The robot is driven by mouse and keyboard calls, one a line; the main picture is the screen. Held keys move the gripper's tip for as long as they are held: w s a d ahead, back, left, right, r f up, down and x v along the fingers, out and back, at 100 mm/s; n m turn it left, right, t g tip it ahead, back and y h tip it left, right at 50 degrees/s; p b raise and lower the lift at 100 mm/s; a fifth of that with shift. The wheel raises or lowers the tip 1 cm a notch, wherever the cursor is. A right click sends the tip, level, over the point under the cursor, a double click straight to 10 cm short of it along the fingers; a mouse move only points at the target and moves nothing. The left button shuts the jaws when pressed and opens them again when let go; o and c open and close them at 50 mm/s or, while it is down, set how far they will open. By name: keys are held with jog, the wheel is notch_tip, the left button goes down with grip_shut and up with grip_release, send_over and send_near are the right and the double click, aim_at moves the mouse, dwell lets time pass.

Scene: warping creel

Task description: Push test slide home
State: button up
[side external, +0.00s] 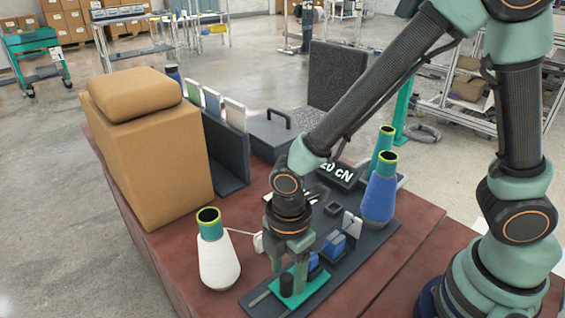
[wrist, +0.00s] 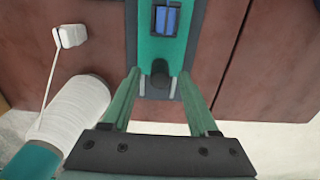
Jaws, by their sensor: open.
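The test slide is a green plate (side external: 317,281) with an upright dark knob (side external: 286,285) near its front end. It sits on a long dark base (side external: 262,303), and a blue block (side external: 313,261) stands behind the knob. In the wrist view the green slide (wrist: 158,50) carries the dark knob (wrist: 160,77), with the blue block (wrist: 165,19) beyond it. My gripper (side external: 289,264) points down just over the slide's front end. Its fingers are open (wrist: 160,80), one on each side of the knob, with gaps visible. Whether they touch the slide is unclear.
A white yarn cone (side external: 219,264) stands close left of my gripper, with a thread to a small white piece (side external: 258,242). Blue (side external: 379,200) and green (side external: 383,145) cones stand right. A tan box (side external: 150,150) fills the left. A "20 cN" display (side external: 340,173) stands behind.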

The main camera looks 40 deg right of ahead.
jog(key=shift+r, duration=3.25)
jog(key=shift+r, duration=0.1)
notch_tip(320, 180, up, 11)
jog(key=w+d+r+m+t, duration=0.1)
jog(key=d+m+t, duration=0.4)
jog(key=d+m, duration=1.3)
jog(key=shift+w+d+r+t, duration=0.25)
jog(key=shift+d+r+t, duration=0.05)
jog(key=shift+r, duration=0.2)
